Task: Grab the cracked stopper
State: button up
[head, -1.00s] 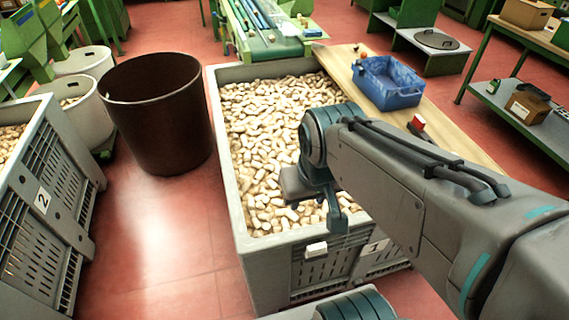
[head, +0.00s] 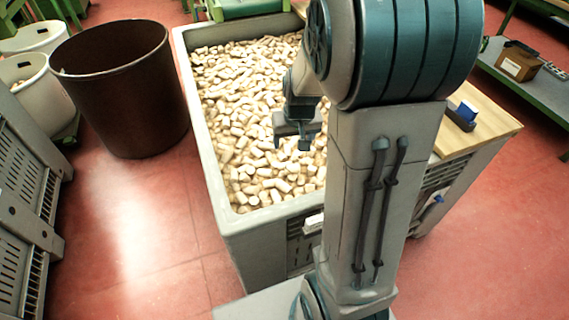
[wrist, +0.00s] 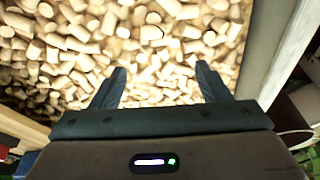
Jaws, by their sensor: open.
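Many cork stoppers (head: 250,130) fill a large grey crate (head: 215,205) in front of me. They also show below the gripper in the wrist view (wrist: 150,45). I cannot tell any cracked stopper from the others at this size. My gripper (head: 297,137) is over the right part of the corks in the head view, partly hidden by my own arm. In the wrist view my gripper (wrist: 162,85) has its two fingers apart, with nothing held between them and loose corks beneath.
A crate wall (wrist: 266,45) runs close to the right finger in the wrist view. A dark brown bin (head: 125,95) stands left of the crate, with a grey slatted crate (head: 25,190) nearer. A wooden board (head: 480,125) lies at the crate's right, partly behind my arm.

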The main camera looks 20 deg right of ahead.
jog(key=b, duration=0.2)
send_over(292, 166)
jog(key=s, duration=0.2)
notch_tip(292, 166, down, 11)
jog(key=shift+b+x, duration=0.35)
jog(key=shift+x, duration=2.55)
jog(key=shift+a, duration=0.15)
jog(key=c, duration=1.1)
